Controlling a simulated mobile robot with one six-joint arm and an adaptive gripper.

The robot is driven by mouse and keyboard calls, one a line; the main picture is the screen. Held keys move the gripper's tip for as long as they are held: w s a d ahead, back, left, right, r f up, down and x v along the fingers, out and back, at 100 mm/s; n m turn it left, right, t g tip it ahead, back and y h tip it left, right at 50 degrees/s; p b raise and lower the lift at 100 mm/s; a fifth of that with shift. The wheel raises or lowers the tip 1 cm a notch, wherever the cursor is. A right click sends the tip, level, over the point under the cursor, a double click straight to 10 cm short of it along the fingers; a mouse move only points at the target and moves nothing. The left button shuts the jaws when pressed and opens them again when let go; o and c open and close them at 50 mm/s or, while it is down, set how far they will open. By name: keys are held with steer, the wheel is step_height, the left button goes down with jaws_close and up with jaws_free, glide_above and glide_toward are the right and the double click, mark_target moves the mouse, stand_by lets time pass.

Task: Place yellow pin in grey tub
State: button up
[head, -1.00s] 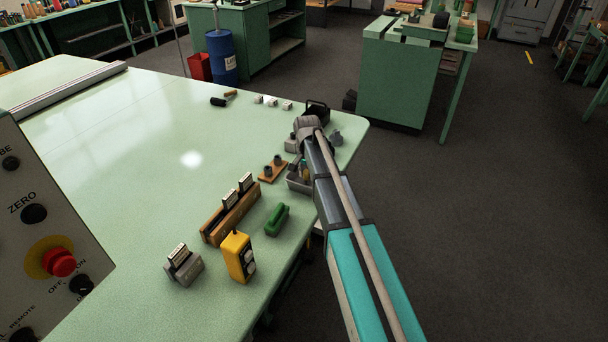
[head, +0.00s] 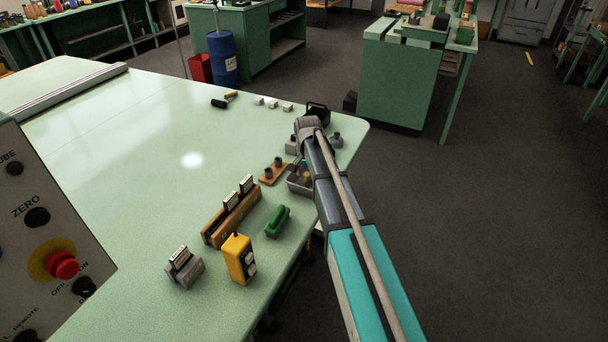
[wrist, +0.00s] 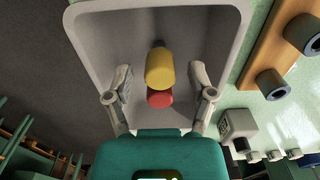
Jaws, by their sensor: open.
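The grey tub (wrist: 105,40) fills the middle of the wrist view, seen from above. A yellow pin (wrist: 159,70) is inside the tub's outline, with a red piece (wrist: 160,98) right by its near end; I cannot tell whether the two touch. My gripper (wrist: 160,96) is open, one finger on each side of the red piece with clear gaps. In the head view the tub (head: 297,185) sits near the table's right edge, partly hidden by my arm.
A wooden block with dark round sockets (head: 272,172) stands left of the tub. A green piece (head: 277,221), a yellow box (head: 239,258) and a wooden rack (head: 222,226) stand nearer.

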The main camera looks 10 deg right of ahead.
mark_target(307, 174)
step_height(307, 174, up, 11)
steer(key=p, duration=1.1)
steer(key=shift+r, duration=0.15)
stand_by(0.4)
steer(key=s+n, duration=0.7)
steer(key=s, duration=2)
steer(key=shift+d, duration=0.4)
steer(key=shift+w, duration=0.1)
